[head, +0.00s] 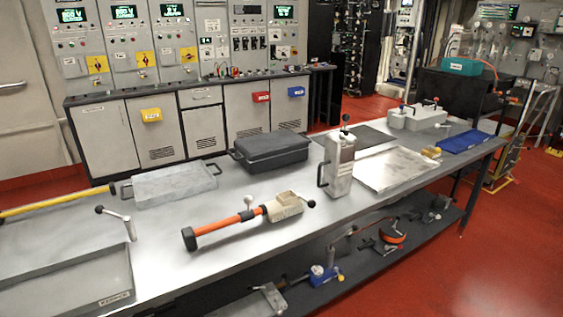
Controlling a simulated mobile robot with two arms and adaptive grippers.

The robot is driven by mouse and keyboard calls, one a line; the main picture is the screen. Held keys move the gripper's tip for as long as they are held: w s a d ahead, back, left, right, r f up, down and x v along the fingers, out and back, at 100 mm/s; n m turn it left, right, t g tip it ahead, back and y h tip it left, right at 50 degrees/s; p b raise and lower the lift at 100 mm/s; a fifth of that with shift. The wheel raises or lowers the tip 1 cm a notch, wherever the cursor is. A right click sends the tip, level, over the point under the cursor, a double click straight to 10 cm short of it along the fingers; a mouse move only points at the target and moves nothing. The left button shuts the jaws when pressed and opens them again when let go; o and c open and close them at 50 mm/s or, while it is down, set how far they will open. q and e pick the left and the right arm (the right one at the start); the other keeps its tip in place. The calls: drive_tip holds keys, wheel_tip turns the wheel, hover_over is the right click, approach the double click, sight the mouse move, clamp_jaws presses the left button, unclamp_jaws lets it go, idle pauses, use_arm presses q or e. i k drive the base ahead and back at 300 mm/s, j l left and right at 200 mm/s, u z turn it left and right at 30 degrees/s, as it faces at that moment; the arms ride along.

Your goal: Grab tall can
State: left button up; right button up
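A tall grey metal can (340,166) stands upright near the middle of the steel table (230,225), towards its front edge. It has a dark side handle on its left and a black knob on top. Nothing is touching it except the table beneath. Neither of my grippers shows in the head view, so their state is hidden.
A dark lidded case (270,152) stands behind and left of the can. An orange-handled tool (238,224) lies to its front left. Grey plates (395,168) lie to its right, with a blue tray (463,141) further right. A lower shelf holds several tools.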

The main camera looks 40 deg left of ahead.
sight(339, 157)
drive_tip(key=u, duration=0.95)
drive_tip(key=i+j+u, duration=0.1)
drive_tip(key=i+u, duration=0.3)
drive_tip(key=i, duration=0.15)
